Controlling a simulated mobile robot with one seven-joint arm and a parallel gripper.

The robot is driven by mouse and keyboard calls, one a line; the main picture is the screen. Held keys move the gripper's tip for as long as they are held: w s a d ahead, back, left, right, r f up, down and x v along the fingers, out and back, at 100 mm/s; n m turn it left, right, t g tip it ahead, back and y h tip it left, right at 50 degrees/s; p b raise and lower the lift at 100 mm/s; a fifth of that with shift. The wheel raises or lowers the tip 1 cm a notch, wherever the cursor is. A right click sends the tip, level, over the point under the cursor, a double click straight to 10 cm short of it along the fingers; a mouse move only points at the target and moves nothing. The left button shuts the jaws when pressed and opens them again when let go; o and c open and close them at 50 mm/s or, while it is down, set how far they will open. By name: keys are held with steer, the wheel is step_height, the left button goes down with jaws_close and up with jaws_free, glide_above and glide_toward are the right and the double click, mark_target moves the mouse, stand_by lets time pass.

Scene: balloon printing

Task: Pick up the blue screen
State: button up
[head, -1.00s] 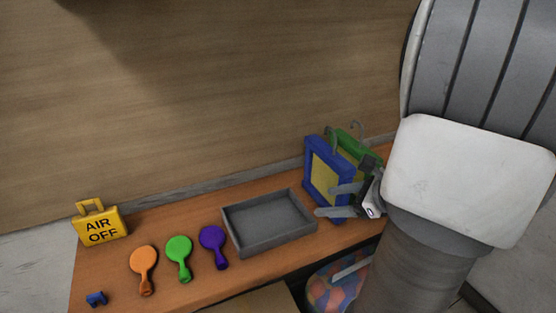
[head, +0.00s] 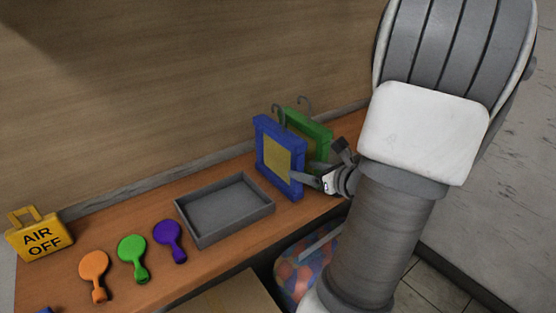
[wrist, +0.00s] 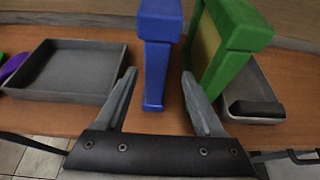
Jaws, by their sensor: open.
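The blue screen (head: 279,157) is a blue frame with a yellow panel, standing upright on the wooden table with a hook on top. In the wrist view its narrow blue edge (wrist: 158,55) faces me. My gripper (wrist: 160,88) is open, with one finger on each side of the blue edge, and a gap shows on both sides. In the head view my gripper (head: 308,181) is at the right side of the blue screen. The green screen (head: 308,130) stands just behind it; in the wrist view it (wrist: 235,30) is close to my right finger.
A grey tray (head: 225,237) lies left of the blue screen. A second grey tray (wrist: 277,112) with a dark object is on the right. Orange (head: 94,265), green (head: 132,248) and purple (head: 168,235) paddle-shaped pieces and a yellow "AIR OFF" box (head: 38,238) are farther left.

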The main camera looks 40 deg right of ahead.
steer(key=shift+x, duration=0.9)
steer(key=b, duration=0.1)
glide_above(288, 184)
steer(key=shift+w+d+f, duration=0.1)
steer(key=shift+f, duration=0.9)
steer(key=shift+c, duration=0.3)
jaws_close()
